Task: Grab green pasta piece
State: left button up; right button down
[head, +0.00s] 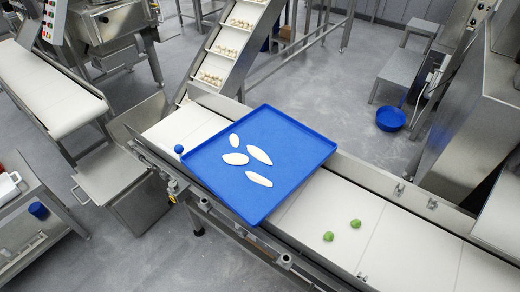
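Two small green pasta pieces lie on the white conveyor belt to the right of the blue tray. One green piece (355,223) is farther back and to the right; the other green piece (328,236) is nearer and to the left. They lie a little apart from each other. The blue tray (290,135) rests across the belt and holds several flat white pieces, such as one white piece (259,155). Neither of my grippers shows in the head view.
The white belt (400,255) around the green pieces is clear, with metal rails along both sides. An inclined conveyor (228,45) with small pieces stands behind the tray. A metal machine (465,120) stands at the right. A blue bowl (390,119) is on the floor.

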aim_at(329, 236)
jog(key=z, duration=0.95)
